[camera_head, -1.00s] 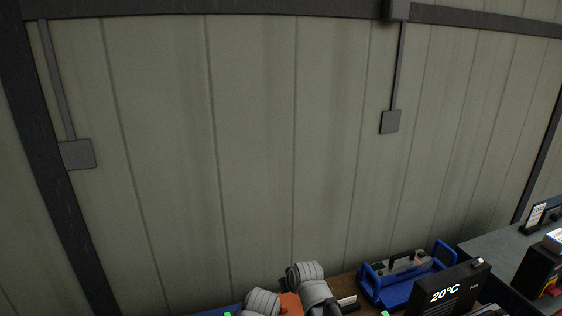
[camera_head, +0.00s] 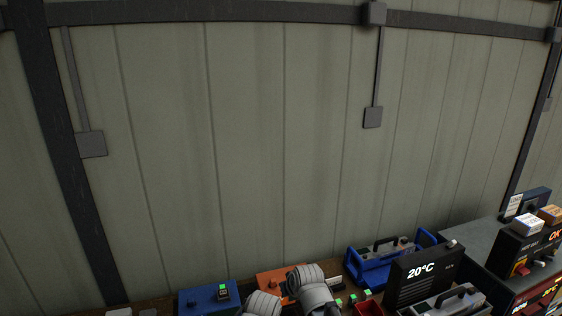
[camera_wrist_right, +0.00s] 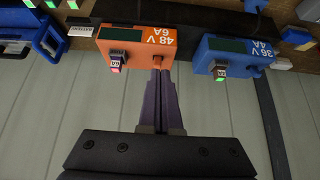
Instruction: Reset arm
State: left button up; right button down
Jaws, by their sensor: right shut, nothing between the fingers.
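My right gripper (camera_wrist_right: 160,75) shows in the right wrist view with its two dark fingers together and nothing between them. Its tips appear in front of the lower edge of an orange charger box (camera_wrist_right: 150,45) marked 48 V 6 A; whether they touch it I cannot tell. In the head view, grey rounded arm parts of mine show at the bottom edge, in front of the orange box (camera_head: 270,282). Neither gripper's fingers can be made out in the head view, and my left gripper is not in view.
A blue charger box (camera_head: 210,298), a blue-framed case (camera_head: 383,263), a black 20°C unit (camera_head: 425,275) and a red bin (camera_head: 369,308) line the bench by the wall. A grey bench (camera_head: 475,250) stands at right. The panelled wall (camera_head: 240,150) fills most of the head view.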

pick_arm(q)
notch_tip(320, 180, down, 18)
jog(key=b, duration=1.7)
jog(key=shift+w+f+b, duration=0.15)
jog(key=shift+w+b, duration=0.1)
jog(key=shift+b, duration=0.05)
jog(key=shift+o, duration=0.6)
pick_arm(e)
jog(key=s+d+f+g+h, duration=0.1)
jog(key=s+d+f+g, duration=0.1)
jog(key=s+f, duration=0.8)
jog(key=s+d+f+g+h, duration=0.2)
jog(key=s+f+g, duration=0.3)
jog(key=s+f, duration=0.5)
notch_tip(320, 180, down, 2)
jog(key=shift+h, duration=0.3)
